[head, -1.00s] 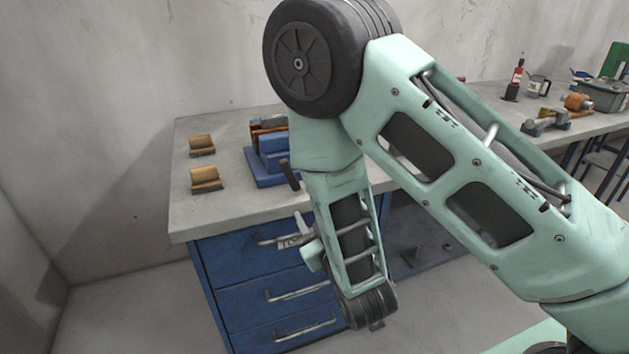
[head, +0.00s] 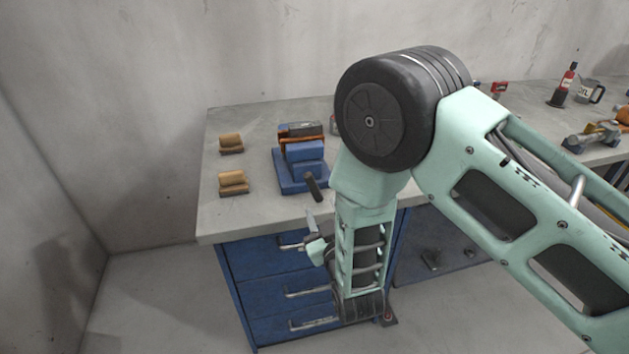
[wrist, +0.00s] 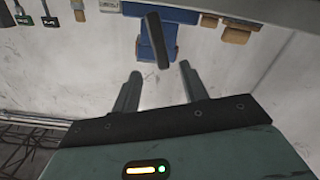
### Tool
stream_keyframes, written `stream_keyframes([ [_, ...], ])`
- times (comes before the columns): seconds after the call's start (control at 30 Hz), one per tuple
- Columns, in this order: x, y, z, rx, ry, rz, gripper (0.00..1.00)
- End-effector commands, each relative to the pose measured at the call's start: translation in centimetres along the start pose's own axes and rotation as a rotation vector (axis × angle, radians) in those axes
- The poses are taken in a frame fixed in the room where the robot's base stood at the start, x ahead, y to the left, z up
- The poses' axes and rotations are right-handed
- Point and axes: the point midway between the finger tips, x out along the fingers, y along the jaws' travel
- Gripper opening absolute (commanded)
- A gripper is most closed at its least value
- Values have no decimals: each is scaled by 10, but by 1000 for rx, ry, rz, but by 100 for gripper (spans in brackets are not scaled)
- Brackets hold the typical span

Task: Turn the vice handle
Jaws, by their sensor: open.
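The blue vice (head: 302,162) stands on the bench near its front edge, with an orange and grey piece (head: 300,130) at its top. Its dark handle (head: 313,187) slants out at the front, toward the bench edge. In the wrist view the handle (wrist: 155,42) shows before the blue vice body (wrist: 168,28). My gripper (head: 311,221) is just below and in front of the handle in the head view. In the wrist view my gripper (wrist: 160,70) has its two fingers apart and empty. The handle's end lies just beyond the fingertips, roughly between them; contact is not visible.
Two wooden blocks (head: 232,182) sit left of the vice on the bench top (head: 222,208). Blue drawers with metal handles (head: 306,291) are below, close to my gripper. Bare floor lies at left.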

Motion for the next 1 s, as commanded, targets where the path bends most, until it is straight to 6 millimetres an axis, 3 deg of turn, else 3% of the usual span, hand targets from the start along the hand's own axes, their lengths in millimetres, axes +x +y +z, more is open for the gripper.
stream_keyframes([
  [0.3,65,2,-2,1,1,2,44],
  [0.5,91,1,-1,-1,1,2,44],
  [0.93,100,1,0,-1,-1,0,44],
  [1.0,100,1,0,-1,-1,0,24],
])
